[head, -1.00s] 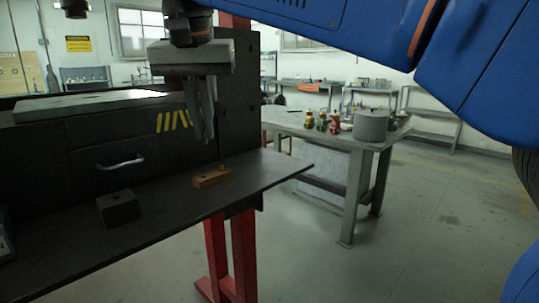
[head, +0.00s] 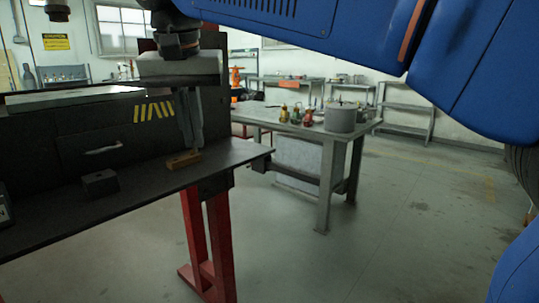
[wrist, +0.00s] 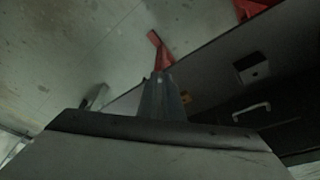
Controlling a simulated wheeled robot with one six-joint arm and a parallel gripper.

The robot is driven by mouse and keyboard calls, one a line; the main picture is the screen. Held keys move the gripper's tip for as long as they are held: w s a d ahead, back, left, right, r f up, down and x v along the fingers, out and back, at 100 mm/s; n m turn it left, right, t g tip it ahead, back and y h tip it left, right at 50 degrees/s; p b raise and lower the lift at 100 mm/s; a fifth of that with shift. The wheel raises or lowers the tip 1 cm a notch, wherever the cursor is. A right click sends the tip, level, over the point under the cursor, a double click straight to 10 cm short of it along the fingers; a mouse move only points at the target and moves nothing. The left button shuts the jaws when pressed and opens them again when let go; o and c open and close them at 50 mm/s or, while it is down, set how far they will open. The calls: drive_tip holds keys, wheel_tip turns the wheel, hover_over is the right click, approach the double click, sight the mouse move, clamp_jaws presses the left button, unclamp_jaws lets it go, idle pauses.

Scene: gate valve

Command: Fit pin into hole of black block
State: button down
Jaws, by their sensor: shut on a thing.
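The black block (head: 100,184) sits on the dark bench at the left, with its hole facing up; it also shows in the wrist view (wrist: 257,72). A wooden block (head: 182,160) lies near the bench's right end. My gripper (head: 196,147) points down at the right end of the wooden block, its fingers shut on the pin. The pin itself is hidden between the fingertips.
The dark bench top (head: 135,193) is clear between the two blocks. A drawer front with a handle (head: 104,149) rises behind it. A separate metal table (head: 365,127) with a grey pot (head: 340,118) and several small items stands to the right.

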drive_tip(key=w+d+f, duration=0.9)
drive_tip(key=d+f, duration=0.5)
drive_tip(key=f, duration=1.2)
drive_tip(key=w+d+f, duration=0.9)
drive_tip(key=d+f, duration=0.6)
drive_tip(key=f, duration=1.1)
drive_tip(key=w+d+f, duration=1)
drive_tip(key=d+f, duration=0.4)
drive_tip(key=f, duration=1.2)
drive_tip(key=shift+d+m, duration=0.25)
drive_tip(key=shift+m, duration=0.15)
drive_tip(key=shift+s+f, duration=0.1)
